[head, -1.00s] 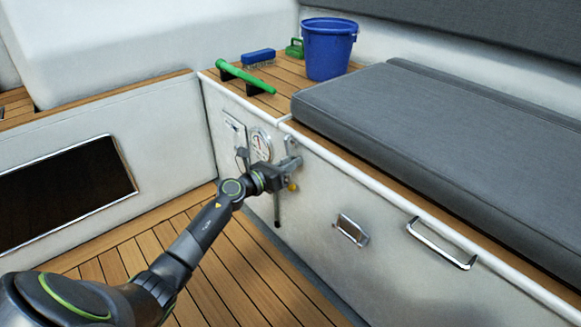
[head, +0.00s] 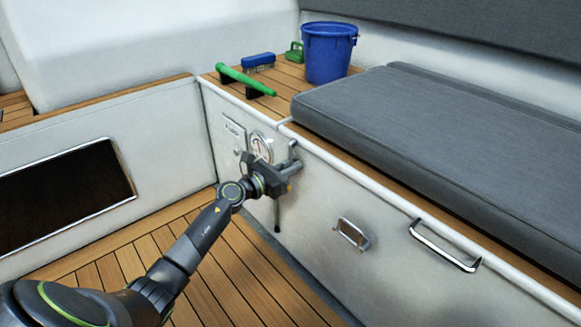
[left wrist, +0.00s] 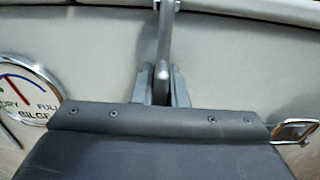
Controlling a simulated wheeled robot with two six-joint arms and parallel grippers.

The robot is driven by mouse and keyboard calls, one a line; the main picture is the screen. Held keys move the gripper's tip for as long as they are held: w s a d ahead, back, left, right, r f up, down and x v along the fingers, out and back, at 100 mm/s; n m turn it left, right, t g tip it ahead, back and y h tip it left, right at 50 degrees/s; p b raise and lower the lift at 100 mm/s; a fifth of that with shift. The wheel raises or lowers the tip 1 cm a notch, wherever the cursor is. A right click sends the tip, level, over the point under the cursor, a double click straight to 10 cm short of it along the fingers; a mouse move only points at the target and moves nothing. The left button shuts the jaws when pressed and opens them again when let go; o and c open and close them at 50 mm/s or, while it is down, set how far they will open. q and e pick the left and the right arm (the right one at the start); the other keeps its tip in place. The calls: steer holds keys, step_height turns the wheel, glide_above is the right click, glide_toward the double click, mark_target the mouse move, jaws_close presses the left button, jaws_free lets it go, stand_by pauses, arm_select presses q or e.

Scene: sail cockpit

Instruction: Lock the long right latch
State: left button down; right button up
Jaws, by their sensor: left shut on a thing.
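The long latch is a grey metal lever (left wrist: 164,45) on the pale locker front. In the left wrist view it runs upright from a bracket near the top edge down between my fingers. In the head view only its upper end (head: 293,149) shows clearly, just under the locker's top edge. My left gripper (head: 288,166) is at the locker front, right of the gauge. In the left wrist view the gripper (left wrist: 161,88) has a finger on each side of the lever and is shut on it. The gripper body hides the lever's lower part. My right gripper is not in view.
A round bilge gauge (head: 260,146) is close left of the gripper. A dark rod (head: 277,213) hangs below it. A square metal handle (head: 351,234) and a long rail (head: 444,246) stick out to the right. A blue bucket (head: 328,53) stands on the top.

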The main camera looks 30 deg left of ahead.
arm_select(q)
steer(key=shift+f, duration=0.1)
steer(key=c, duration=1.5)
jaws_free()
steer(key=shift+s+a, duration=0.25)
steer(key=shift+s, duration=0.25)
steer(key=shift+b+v, duration=0.45)
steer(key=shift+v, duration=7.75)
